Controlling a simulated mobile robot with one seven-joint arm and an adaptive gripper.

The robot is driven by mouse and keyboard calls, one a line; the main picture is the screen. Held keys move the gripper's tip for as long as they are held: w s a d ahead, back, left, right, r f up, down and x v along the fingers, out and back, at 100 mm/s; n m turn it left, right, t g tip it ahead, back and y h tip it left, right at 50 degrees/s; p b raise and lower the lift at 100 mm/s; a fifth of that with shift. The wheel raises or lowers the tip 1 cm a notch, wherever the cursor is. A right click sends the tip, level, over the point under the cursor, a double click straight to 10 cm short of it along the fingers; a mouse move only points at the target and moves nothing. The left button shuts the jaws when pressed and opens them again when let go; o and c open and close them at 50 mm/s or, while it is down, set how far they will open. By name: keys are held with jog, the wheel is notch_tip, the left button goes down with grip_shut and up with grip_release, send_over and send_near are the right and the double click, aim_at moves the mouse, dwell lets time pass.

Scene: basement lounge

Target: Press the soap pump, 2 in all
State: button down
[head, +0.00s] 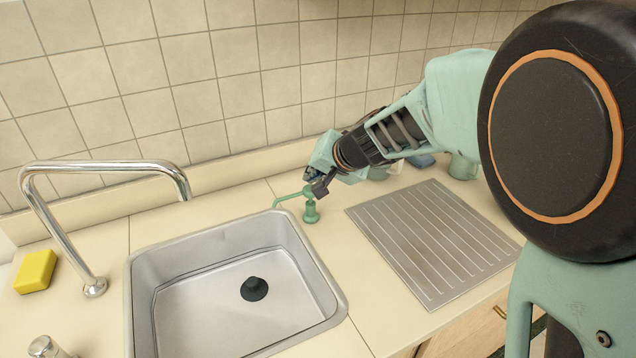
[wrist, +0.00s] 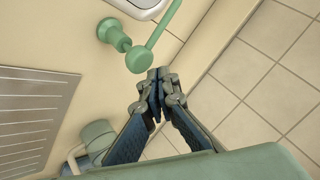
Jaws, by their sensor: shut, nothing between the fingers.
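The green soap pump (head: 311,213) stands on the counter just beyond the sink's back right corner. Its spout points left over the sink rim. In the wrist view its collar (wrist: 112,33) and round pump head (wrist: 138,61) show at the upper left, with the spout running up out of frame. My gripper (head: 318,187) is at the pump head's height or slightly above it in the head view. In the wrist view my gripper (wrist: 155,78) is shut and empty, its tips just beside the pump head. I cannot tell whether they touch it.
The steel sink (head: 140,290) holds a black plug (head: 254,288). A chrome faucet (head: 95,288) and yellow sponge (head: 36,271) are at left. A ribbed drainboard (head: 430,240) lies right of the pump. A green mug (head: 463,167) stands behind it, near the tiled wall (head: 240,95).

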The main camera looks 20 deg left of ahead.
jog(key=shift+f+b, duration=0.45)
jog(key=shift+b, duration=0.2)
jog(key=shift+f+b, duration=1)
jog(key=shift+b, duration=0.05)
dwell(1.0)
jog(key=shift+r+p, duration=1.2)
jog(key=shift+r, duration=0.25)
jog(key=shift+r, duration=0.1)
jog(key=shift+r+p, duration=2)
jog(key=shift+r, duration=0.4)
jog(key=shift+r, duration=0.1)
